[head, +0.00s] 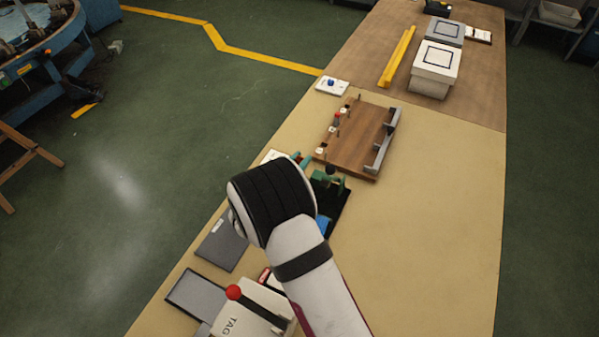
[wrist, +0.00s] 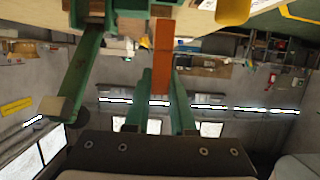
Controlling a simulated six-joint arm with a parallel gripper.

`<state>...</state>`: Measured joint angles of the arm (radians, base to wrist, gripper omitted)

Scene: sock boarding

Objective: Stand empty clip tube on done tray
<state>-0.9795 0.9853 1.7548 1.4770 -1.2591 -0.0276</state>
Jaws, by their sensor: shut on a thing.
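My gripper (wrist: 157,100) is seen in the wrist view with green fingers rising from its dark body. Flat dark-grey trays (head: 222,245) and (head: 197,297) lie at the bench's left edge. I cannot tell which tray is the done tray.
A wooden board (head: 350,145) with pegs and a grey rail lies beyond my gripper. A white box (head: 435,68) and a yellow bar (head: 397,57) are farther back. A red-knobbed lever (head: 233,292) is at the near left. The bench's right side is clear.

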